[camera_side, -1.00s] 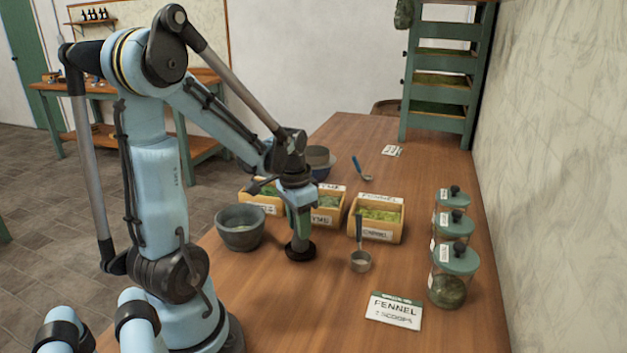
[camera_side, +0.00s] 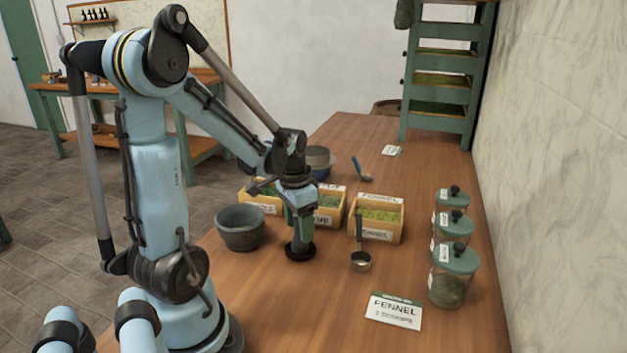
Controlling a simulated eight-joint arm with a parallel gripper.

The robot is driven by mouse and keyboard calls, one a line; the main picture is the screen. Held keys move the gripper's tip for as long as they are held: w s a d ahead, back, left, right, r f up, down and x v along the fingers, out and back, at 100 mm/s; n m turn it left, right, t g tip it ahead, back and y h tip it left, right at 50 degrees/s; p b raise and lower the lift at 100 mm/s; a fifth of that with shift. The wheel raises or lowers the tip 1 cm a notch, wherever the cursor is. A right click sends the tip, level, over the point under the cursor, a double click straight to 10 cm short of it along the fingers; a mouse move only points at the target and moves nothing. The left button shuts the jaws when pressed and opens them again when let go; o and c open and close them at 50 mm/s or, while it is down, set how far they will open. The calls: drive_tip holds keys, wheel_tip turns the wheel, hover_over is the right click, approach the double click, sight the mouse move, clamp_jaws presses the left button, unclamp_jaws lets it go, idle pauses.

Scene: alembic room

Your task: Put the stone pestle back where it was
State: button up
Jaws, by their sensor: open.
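My gripper (camera_side: 302,238) points down over the middle of the table and is open. Its jaws are low, just above a dark round base (camera_side: 300,253) that rests on the table. The stone pestle cannot be made out clearly; it may be upright between the jaws on this base, mostly hidden by them. The grey stone mortar (camera_side: 241,230) stands to the left of my gripper, apart from it. I see no pestle sticking out of the mortar.
Wooden herb boxes (camera_side: 376,235) stand behind my gripper. A metal scoop (camera_side: 361,261) lies to its right, near a fennel card (camera_side: 394,311). Several lidded glass jars (camera_side: 449,288) line the right edge. A blue-handled utensil (camera_side: 362,170) lies farther back.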

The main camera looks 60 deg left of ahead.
drive_tip(key=r, duration=1.1)
drive_tip(key=shift+s+d+r, duration=0.15)
drive_tip(key=shift+s+r, duration=0.2)
drive_tip(key=shift+s, duration=0.05)
drive_tip(key=w+d+f+t, duration=0.1)
drive_tip(key=w+d+t, duration=0.1)
drive_tip(key=d, duration=0.7)
drive_tip(key=w+d+f+m+t, duration=0.1)
drive_tip(key=d+t, duration=0.3)
drive_tip(key=d, duration=0.5)
drive_tip(key=shift+w+d+f, duration=0.15)
drive_tip(key=shift+w+f, duration=0.2)
drive_tip(key=shift+f, duration=0.2)
